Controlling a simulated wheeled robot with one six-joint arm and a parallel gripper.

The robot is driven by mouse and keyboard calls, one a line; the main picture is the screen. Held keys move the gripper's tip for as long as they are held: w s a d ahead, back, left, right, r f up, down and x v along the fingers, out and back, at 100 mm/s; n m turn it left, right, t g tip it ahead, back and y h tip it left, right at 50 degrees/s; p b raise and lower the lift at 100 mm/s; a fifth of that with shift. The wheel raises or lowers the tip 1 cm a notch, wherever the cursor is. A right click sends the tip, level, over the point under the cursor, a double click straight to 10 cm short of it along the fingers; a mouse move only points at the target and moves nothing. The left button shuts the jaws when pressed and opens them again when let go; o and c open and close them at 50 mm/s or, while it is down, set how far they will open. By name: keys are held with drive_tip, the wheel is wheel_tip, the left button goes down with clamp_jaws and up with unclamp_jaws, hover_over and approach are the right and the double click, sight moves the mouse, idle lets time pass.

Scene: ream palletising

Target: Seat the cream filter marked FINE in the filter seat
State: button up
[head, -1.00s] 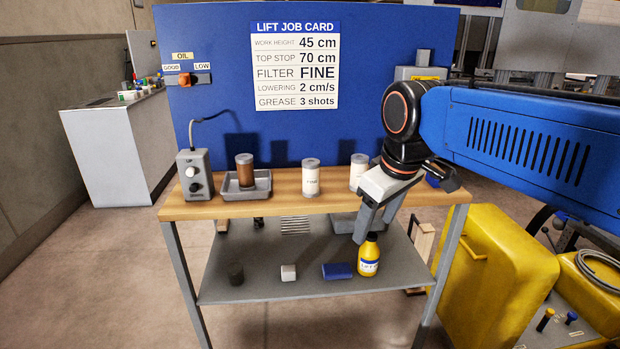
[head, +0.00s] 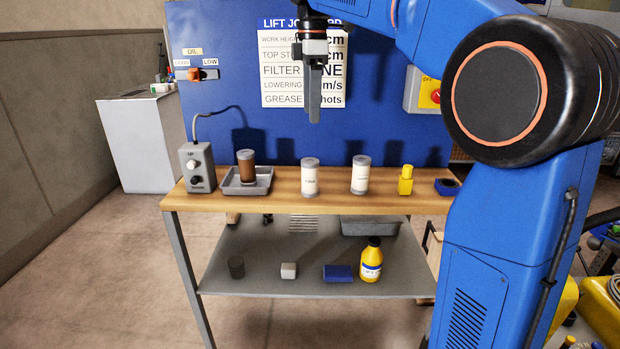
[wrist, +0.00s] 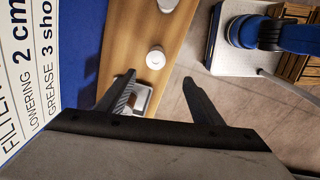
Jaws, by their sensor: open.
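Two cream filters stand upright on the wooden bench top: a middle one (head: 310,180) and one to its right (head: 360,176). Their label print is too small to read surely. A brown filter (head: 246,168) stands in a grey tray (head: 231,187) at the bench's left; I cannot make out a separate filter seat. My gripper (head: 314,112) hangs above the bench before the job card, empty, fingers downward, above the middle filter. In the wrist view its fingers (wrist: 159,78) are spread, with a cream filter top (wrist: 155,58) beyond them and the tray (wrist: 149,104) partly behind the left finger.
A grey control box (head: 196,168) with a cable stands left of the tray. The lower shelf (head: 250,277) holds several items. The blue panel (head: 215,120) rises behind the bench.

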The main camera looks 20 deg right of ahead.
sight(310, 160)
drive_tip(key=shift+n, duration=0.3)
drive_tip(key=f, duration=0.7)
drive_tip(key=w+f, duration=0.1)
drive_tip(key=f, duration=0.3)
drive_tip(key=shift+a+f, duration=0.2)
drive_tip(key=shift+f, duration=0.15)
drive_tip(key=shift+w+d+f, duration=0.1)
drive_tip(key=shift+f, duration=1.25)
drive_tip(key=shift+w+d+f, duration=0.1)
drive_tip(key=shift+f, duration=1.2)
drive_tip(key=c, duration=1.3)
